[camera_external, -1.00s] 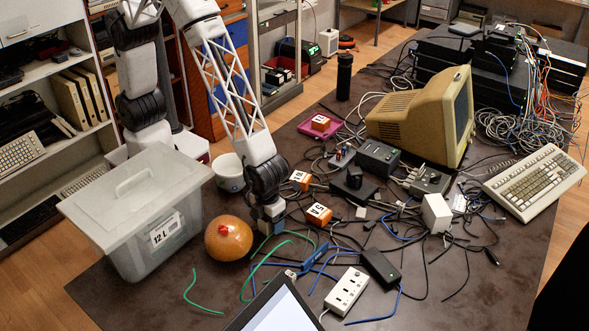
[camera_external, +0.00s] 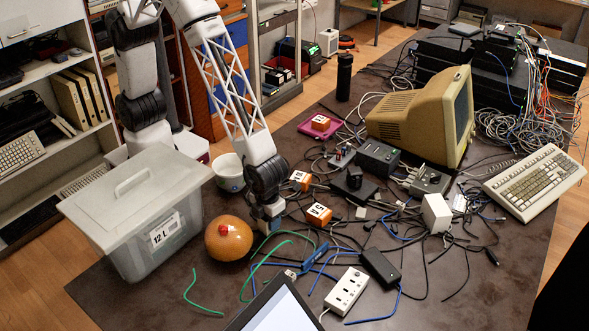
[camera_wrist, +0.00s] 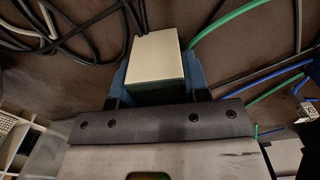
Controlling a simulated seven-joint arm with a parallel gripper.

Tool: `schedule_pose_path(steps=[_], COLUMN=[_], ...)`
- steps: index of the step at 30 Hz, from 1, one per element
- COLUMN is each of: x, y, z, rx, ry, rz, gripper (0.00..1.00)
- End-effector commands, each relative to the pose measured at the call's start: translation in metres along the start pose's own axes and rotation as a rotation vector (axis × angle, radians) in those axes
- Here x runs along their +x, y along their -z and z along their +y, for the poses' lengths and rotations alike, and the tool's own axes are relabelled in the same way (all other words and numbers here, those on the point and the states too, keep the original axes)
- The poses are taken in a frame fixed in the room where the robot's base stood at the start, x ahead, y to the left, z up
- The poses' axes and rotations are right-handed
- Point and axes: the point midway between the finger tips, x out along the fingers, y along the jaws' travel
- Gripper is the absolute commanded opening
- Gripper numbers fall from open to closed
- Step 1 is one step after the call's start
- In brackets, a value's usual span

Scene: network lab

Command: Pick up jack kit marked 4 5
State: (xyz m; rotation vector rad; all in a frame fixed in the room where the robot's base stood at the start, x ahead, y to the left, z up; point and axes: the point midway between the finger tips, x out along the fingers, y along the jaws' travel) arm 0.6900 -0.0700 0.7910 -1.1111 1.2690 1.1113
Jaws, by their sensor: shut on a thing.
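My gripper (camera_external: 270,221) is low over the table beside the orange pumpkin-like ball. In the wrist view, its blue fingers (camera_wrist: 155,82) are shut on a small pale-topped box (camera_wrist: 155,57) with a dark side. No marking shows on that box, so I cannot tell whether it is the jack kit marked 4 5. To its right, an orange box with a black-and-white label (camera_external: 319,214) lies on the table. A second orange labelled box (camera_external: 300,179) lies behind it, and a third (camera_external: 320,122) sits on a pink item. Their labels are too small to read surely.
The orange ball (camera_external: 228,239) is close to the left of my gripper, with a white bowl (camera_external: 229,172) behind. A lidded grey bin (camera_external: 135,225) stands further left. Green cables (camera_external: 262,262) and blue cables surround the spot. A white power strip (camera_external: 346,291) is at the front.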

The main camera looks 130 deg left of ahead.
Motion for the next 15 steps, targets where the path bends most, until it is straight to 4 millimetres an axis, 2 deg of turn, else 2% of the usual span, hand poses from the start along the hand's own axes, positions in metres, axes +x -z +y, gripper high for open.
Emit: schedule_pose_path(steps=[8,15], x=[-0.017,-0.049], y=[0.000,0.000], z=[-0.001,-0.001], rx=[0.000,0.000], ry=[0.002,0.003], rz=[0.000,0.000], gripper=[0.16,0.16])
